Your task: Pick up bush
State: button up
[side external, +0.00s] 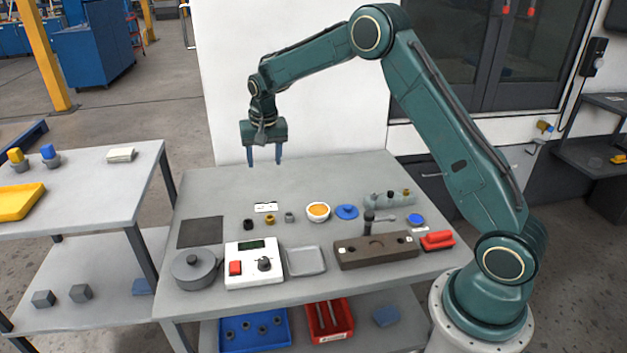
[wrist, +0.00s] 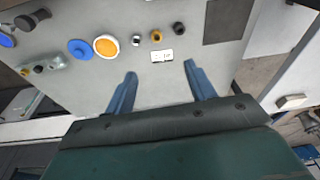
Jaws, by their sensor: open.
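Three small ring-like parts stand in a row on the grey table: a black one (side external: 248,225), a brass-coloured one (side external: 269,222) and a grey one (side external: 289,216). I cannot tell for sure which is the bush; the brass one looks most like it. In the wrist view the grey (wrist: 136,41), brass (wrist: 156,36) and black (wrist: 179,28) parts lie beyond my fingertips. My gripper (side external: 265,163) is open and empty, pointing down above the table's back part. Its two blue fingers (wrist: 160,68) are apart, with nothing between them.
A small white label (side external: 265,206) lies just behind the parts. An orange-filled bowl (side external: 318,211) and a blue disc (side external: 346,212) are to their right. The table's back is clear.

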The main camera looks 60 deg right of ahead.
jog(key=w+d+f, duration=0.1)
jog(key=f, duration=0.4)
jog(key=w+d+f+m, duration=0.1)
jog(key=w+d+f, duration=0.1)
jog(key=f, duration=0.4)
jog(key=shift+w+m+g, duration=0.3)
jog(key=shift+f, duration=0.2)
send_over(269, 219)
jog(key=shift+f, duration=4.1)
jog(key=shift+w+d+f, duration=0.1)
jog(key=shift+d+f, duration=0.15)
jog(key=shift+f, duration=1.05)
jog(key=shift+w+d+f, duration=0.1)
jog(key=shift+d+f, duration=0.1)
jog(key=shift+f, duration=1.05)
jog(key=c, duration=1.1)
